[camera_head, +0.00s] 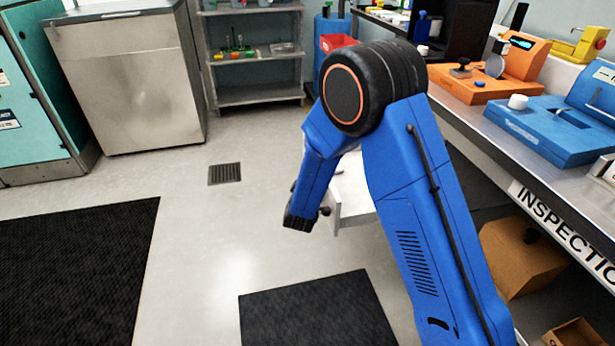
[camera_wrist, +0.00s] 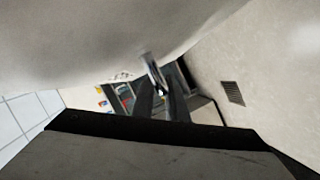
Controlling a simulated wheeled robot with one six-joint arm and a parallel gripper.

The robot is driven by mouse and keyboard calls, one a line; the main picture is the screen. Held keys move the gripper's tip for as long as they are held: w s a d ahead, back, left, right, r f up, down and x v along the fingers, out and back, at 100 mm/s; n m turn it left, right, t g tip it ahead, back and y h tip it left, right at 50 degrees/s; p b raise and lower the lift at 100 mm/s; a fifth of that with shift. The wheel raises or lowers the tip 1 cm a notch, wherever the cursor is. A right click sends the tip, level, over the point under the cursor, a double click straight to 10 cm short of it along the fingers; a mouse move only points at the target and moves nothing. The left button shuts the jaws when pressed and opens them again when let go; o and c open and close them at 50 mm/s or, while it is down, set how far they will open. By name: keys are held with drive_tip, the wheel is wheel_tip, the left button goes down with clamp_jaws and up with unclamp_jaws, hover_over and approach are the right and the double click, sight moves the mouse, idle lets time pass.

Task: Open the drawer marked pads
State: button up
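A white drawer unit (camera_head: 352,190) stands behind my arm under the bench in the head view. A pale part juts out from it beside my gripper (camera_head: 318,212). No "pads" mark is readable, and my arm hides much of the unit. In the wrist view my gripper's two dark fingers (camera_wrist: 162,102) point at a large pale surface (camera_wrist: 90,40), likely a drawer front. A shiny metal bar (camera_wrist: 152,68), likely a handle, is at the fingertips. I cannot tell whether the fingers are closed on it or only around it.
The inspection bench (camera_head: 545,185) runs along the right, with a cardboard box (camera_head: 520,262) below it. A black mat (camera_head: 315,315) lies in front. The floor to the left is open around a drain grate (camera_head: 224,173). A grey shelf (camera_head: 258,97) stands at the back.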

drive_tip(key=shift+o, duration=1.2)
drive_tip(key=v, duration=1.7)
drive_tip(key=shift+s, duration=0.2)
drive_tip(key=s+d+r+m+g+y, duration=0.35)
drive_tip(key=d+r+m+g, duration=0.2)
drive_tip(key=d+r, duration=0.8)
drive_tip(key=s+d+r+m+g+h, duration=0.1)
drive_tip(key=s+d+r+m+g, duration=0.1)
drive_tip(key=s+d, duration=0.9)
drive_tip(key=s+d+r+m+g+h, duration=0.2)
drive_tip(key=s+d+r+m+g, duration=0.1)
drive_tip(key=s+d, duration=0.8)
drive_tip(key=s+m, duration=0.1)
drive_tip(key=s, duration=0.3)
